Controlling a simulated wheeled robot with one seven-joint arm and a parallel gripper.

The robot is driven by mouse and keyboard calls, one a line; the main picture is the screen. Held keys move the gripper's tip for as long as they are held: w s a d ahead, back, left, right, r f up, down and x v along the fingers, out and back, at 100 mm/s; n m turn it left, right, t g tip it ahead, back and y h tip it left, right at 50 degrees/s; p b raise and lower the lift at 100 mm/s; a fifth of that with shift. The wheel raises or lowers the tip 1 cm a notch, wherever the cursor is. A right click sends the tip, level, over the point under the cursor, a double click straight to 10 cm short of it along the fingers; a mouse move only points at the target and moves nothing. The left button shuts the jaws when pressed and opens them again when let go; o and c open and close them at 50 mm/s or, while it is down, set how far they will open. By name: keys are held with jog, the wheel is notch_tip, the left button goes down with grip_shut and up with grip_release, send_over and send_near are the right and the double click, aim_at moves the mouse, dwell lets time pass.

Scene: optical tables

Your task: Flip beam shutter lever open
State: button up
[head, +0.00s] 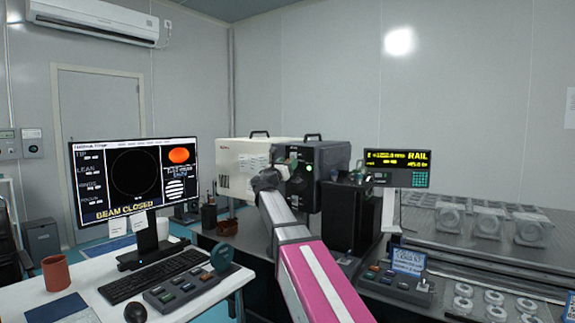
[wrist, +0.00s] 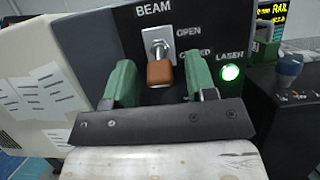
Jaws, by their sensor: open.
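The beam shutter lever (wrist: 160,70) has an orange-brown knob on a metal stem over a light plate, on a dark panel marked BEAM, OPEN and CLOSED. In the wrist view the knob hangs low, near the CLOSED label. My gripper (wrist: 157,85) is open, with one green finger on each side of the knob; whether either touches it I cannot tell. In the head view my gripper (head: 284,168) is at the face of the dark laser housing (head: 327,168), and the lever is hidden there. The monitor (head: 134,180) reads BEAM CLOSED.
A green LASER light (wrist: 230,72) glows right of the lever. A black box (head: 350,215) and a yellow-lettered RAIL display (head: 397,168) stand to the right. A desk with a keyboard (head: 153,275) and mug (head: 56,272) is at left. Optics mounts (head: 532,229) sit on the right table.

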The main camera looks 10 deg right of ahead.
aim_at(287, 161)
jog(key=c, duration=0.9)
jog(key=shift+r, duration=0.1)
jog(key=shift+s+a+r+g+y, duration=0.15)
jog(key=shift+r+g+y, duration=0.15)
jog(key=shift+g+y, duration=0.4)
jog(key=r+g+y, duration=0.1)
jog(key=g+y, duration=0.1)
jog(key=shift+r+g+y, duration=0.1)
jog(key=shift+g+y, duration=0.2)
jog(key=r+g+y, duration=0.1)
jog(key=g+y, duration=0.1)
jog(key=shift+r+g+y, duration=0.15)
jog(key=shift+g+y, duration=0.25)
jog(key=shift+r+g+y, duration=0.2)
jog(key=shift+g+y, duration=0.6)
